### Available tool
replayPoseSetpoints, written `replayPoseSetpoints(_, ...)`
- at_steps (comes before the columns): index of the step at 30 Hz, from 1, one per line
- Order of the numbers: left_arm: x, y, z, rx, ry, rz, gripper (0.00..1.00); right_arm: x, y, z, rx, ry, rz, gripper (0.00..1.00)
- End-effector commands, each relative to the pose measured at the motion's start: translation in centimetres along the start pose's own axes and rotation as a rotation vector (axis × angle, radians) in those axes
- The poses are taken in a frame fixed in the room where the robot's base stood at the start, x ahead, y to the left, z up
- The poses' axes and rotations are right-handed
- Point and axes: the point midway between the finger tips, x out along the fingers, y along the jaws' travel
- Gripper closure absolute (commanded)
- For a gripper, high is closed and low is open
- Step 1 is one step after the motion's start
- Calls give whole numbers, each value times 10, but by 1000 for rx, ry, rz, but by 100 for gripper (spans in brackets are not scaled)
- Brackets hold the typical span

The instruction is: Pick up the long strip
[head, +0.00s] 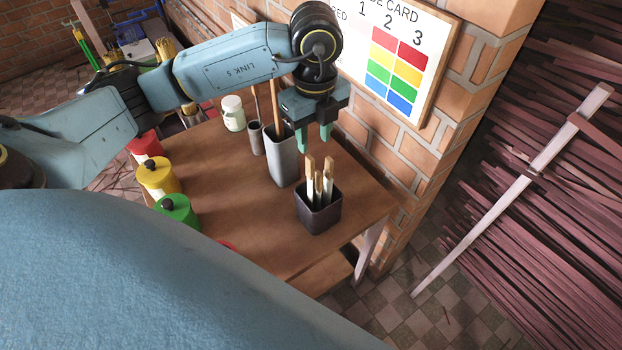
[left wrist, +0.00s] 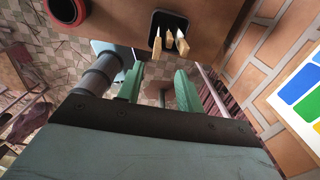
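A long thin wooden strip (head: 274,100) stands upright in a tall grey holder (head: 282,163) on the wooden table. Several shorter pale strips (head: 318,180) stand in a dark square cup (head: 319,217) near the table's right edge; they also show at the top of the left wrist view (left wrist: 168,42). My left gripper (head: 315,139) hangs fingers down above the table, to the right of the long strip and above the dark cup. Its two green fingers are apart and nothing shows between them; they also show in the left wrist view (left wrist: 159,87). My right gripper is not in view.
Red (head: 146,146), yellow (head: 158,178) and green (head: 176,212) lidded canisters line the table's left side. A white jar (head: 233,115) and a small dark cylinder (head: 256,140) stand behind. A brick wall with a colour card (head: 398,65) bounds the back. The table's middle is clear.

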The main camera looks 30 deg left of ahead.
Motion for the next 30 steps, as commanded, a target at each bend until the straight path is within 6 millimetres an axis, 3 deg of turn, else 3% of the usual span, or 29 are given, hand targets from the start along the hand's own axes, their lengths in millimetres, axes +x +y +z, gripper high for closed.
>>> replayPoseSetpoints(3,22,1,0,-1,1,3,64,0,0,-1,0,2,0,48)
replayPoseSetpoints(11,43,2,1,-1,-1,1,64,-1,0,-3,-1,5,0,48)
replayPoseSetpoints(21,87,7,5,-1,0,1,64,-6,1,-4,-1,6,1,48)
replayPoseSetpoints(30,90,7,5,0,0,-1,66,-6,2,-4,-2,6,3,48)
